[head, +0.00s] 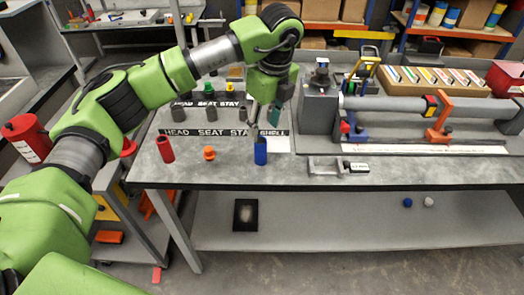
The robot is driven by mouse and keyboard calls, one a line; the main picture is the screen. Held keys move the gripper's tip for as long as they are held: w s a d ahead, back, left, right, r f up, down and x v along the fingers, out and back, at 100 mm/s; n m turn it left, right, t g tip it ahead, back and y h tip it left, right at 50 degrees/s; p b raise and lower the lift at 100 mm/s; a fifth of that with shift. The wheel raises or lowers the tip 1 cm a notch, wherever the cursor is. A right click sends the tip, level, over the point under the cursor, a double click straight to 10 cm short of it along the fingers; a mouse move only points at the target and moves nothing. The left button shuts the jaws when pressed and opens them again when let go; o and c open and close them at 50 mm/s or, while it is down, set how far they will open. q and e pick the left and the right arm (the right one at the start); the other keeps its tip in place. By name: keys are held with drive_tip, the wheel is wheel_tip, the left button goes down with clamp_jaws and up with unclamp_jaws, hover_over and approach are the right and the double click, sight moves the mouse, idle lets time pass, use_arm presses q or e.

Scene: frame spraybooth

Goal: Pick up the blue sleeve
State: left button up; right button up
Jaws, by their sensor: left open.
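The blue sleeve (261,151) stands upright on the grey workbench (215,172), close to its front edge, in the head view. My left gripper (262,128) points down from above and is open. Its fingertips are at or just above the sleeve's top end; I cannot tell whether they touch it. The sleeve's upper rim is partly hidden by the gripper. My right gripper is not in view.
A red sleeve (165,149) and an orange part (209,153) stand left of the blue sleeve. A metal clamp-like tool (325,166) lies to its right. Behind is a labelled board (205,132); a long grey tube fixture (388,106) fills the bench's right side.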

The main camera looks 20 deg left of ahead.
sight(261, 149)
use_arm(q)
drive_tip(key=f, duration=0.4)
drive_tip(key=shift+w+a+p, duration=0.15)
drive_tip(key=shift+a+p, duration=0.05)
drive_tip(key=shift+p, duration=0.15)
drive_tip(key=shift+f, duration=0.4)
drive_tip(key=f+p, duration=0.1)
drive_tip(key=f, duration=0.1)
drive_tip(key=a+f+p, duration=0.1)
drive_tip(key=f, duration=0.1)
drive_tip(key=shift+f, duration=0.4)
drive_tip(key=shift+d, duration=0.1)
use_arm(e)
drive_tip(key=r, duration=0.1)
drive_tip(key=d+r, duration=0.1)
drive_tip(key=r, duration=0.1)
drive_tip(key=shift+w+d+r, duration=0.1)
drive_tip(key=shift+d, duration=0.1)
use_arm(q)
drive_tip(key=c, duration=1)
drive_tip(key=shift+c, duration=1)
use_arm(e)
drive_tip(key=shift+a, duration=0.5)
